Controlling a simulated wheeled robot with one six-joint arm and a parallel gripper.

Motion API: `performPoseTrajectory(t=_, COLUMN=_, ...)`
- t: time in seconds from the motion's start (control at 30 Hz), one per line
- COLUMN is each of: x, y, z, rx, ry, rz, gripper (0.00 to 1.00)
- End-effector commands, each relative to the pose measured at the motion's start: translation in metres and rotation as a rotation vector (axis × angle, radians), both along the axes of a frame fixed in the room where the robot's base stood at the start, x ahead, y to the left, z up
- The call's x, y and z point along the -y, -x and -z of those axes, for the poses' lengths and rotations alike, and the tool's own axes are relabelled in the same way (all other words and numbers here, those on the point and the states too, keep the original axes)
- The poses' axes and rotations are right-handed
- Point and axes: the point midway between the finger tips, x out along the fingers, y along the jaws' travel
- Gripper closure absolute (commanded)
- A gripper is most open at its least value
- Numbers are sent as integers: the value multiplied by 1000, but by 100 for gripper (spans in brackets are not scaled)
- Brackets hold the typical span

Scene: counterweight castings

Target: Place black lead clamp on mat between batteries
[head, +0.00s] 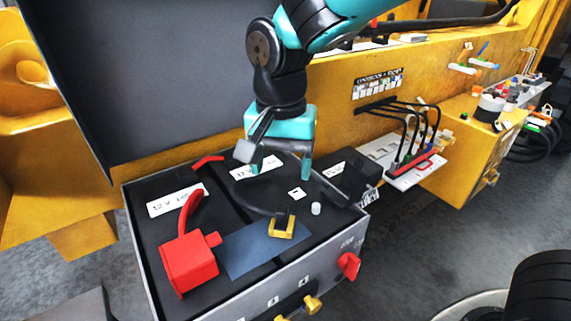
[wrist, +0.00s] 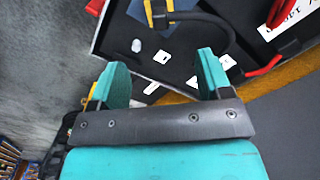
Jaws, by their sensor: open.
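The black lead clamp (head: 282,224) has brass-coloured jaws and a black cable that curves back toward the far side of the box. It lies at the right part of the blue-grey mat (head: 240,253); I cannot tell how far it overhangs the edge. It also shows in the wrist view (wrist: 159,14) at the top, against the mat (wrist: 136,10). The mat lies flat between the two dark battery tops. My gripper (head: 280,172) is open and empty behind the clamp, apart from it. The wrist view shows both fingers (wrist: 160,62) spread with nothing between them.
A red block (head: 188,263) with a red cable stands left of the mat. A small white cylinder (head: 316,208) stands right of the clamp. A black block (head: 356,178) is at the box's right end. A red knob (head: 348,265) sticks out in front. The dark lid (head: 150,80) rises behind left.

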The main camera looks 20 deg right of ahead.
Motion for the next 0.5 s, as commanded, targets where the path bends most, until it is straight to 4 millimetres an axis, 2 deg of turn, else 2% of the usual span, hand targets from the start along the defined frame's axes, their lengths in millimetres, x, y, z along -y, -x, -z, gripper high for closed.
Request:
performPoseTrajectory(t=0.07, x=5, y=7, z=-7, rx=4, ry=-18, rz=-52, gripper=28)
performPoseTrajectory(t=0.17, x=18, y=34, z=-17, rx=15, ry=-80, rz=-246, gripper=28)
performPoseTrajectory(t=0.3, x=33, y=90, z=-25, rx=72, ry=-202, rz=-630, gripper=28)
performPoseTrajectory(t=0.4, x=36, y=126, z=-26, rx=131, ry=-271, rz=-861, gripper=28)
performPoseTrajectory(t=0.5, x=36, y=149, z=-26, rx=179, ry=-312, rz=-1008, gripper=28)
